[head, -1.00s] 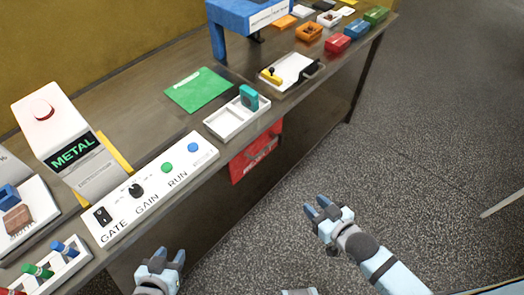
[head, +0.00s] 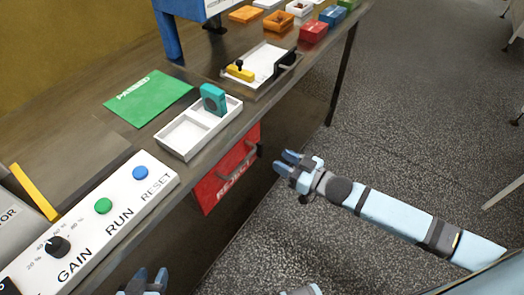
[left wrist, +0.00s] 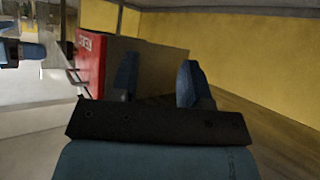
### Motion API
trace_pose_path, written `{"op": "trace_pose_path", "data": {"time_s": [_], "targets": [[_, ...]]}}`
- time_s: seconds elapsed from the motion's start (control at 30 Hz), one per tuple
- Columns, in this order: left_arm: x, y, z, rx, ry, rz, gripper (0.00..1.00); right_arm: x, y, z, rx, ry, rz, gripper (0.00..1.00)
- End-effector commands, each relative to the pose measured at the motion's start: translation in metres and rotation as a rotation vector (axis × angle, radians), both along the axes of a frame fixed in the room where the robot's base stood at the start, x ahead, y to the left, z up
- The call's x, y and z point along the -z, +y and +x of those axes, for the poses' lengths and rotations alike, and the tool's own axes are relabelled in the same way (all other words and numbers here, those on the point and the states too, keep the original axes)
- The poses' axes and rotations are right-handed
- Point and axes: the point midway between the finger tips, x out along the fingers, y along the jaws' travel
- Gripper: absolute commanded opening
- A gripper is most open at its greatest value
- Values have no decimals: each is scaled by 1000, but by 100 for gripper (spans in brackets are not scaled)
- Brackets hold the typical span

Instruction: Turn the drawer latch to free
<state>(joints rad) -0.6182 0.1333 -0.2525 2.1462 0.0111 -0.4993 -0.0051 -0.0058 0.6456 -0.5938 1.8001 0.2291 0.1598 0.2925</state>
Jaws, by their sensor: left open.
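The red drawer front (head: 222,190), labelled REJECT, hangs under the front edge of the counter. It has a grey bar handle (head: 236,160). A small dark part, perhaps the latch (head: 260,151), sits at its right edge; its turn position is too small to tell. The red drawer also shows in the left wrist view (left wrist: 92,62), with its handle (left wrist: 72,62) at its left. My left gripper (head: 147,281) is open and empty at the bottom edge, apart from the drawer; its fingers frame nothing in the left wrist view (left wrist: 157,85). My right gripper (head: 283,164) is open and empty, right of the drawer.
A white panel (head: 125,207) with a knob and buttons lies along the counter's front. A white divided tray (head: 183,137) holds a teal block (head: 213,98). A green card (head: 147,98) and a tray with a yellow piece (head: 240,72) lie behind. The floor before the counter is clear.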

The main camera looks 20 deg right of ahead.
Motion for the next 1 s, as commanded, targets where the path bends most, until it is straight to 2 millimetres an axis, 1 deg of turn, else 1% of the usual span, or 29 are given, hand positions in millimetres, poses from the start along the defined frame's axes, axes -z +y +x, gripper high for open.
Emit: {"op": "trace_pose_path", "data": {"time_s": [0.03, 0.1, 0.2, 0.33, 0.5, 0.77, 0.8, 0.87, 0.9, 0.93, 0.97, 1.0], "targets": [[1, 0, 1, 0, -3, -2, 43, 0, 8, 11, 1, -3, 1, 38], [0, -1, 1, 0, -7, -5, 43, 0, 17, 22, 0, -3, 1, 38], [-2, -1, 3, 0, -15, -9, 43, 0, 28, 36, 1, -1, 0, 38], [-4, -1, 4, 0, -22, -12, 43, 0, 38, 49, 0, -1, 0, 38], [-3, -2, 4, 1, -20, -12, 43, 1, 45, 58, 1, 0, -1, 38], [-2, -2, 4, 3, -19, -11, 43, 1, 46, 59, 1, 2, -1, 38], [-2, -2, 3, 3, -18, -11, 43, 1, 46, 58, 1, 2, -1, 36], [-2, -2, 3, 3, -18, -11, 43, 1, 46, 58, 1, 2, -1, 22], [-2, -2, 3, 3, -18, -11, 43, 1, 46, 58, 1, 2, -1, 13], [-2, -2, 3, 3, -18, -11, 43, 1, 46, 58, 1, 2, -1, 6], [-2, -2, 3, 3, -18, -11, 43, 1, 46, 58, 1, 2, -1, 2], [-2, -2, 3, 3, -18, -11, 43, 1, 46, 58, 1, 2, -1, 2]]}}
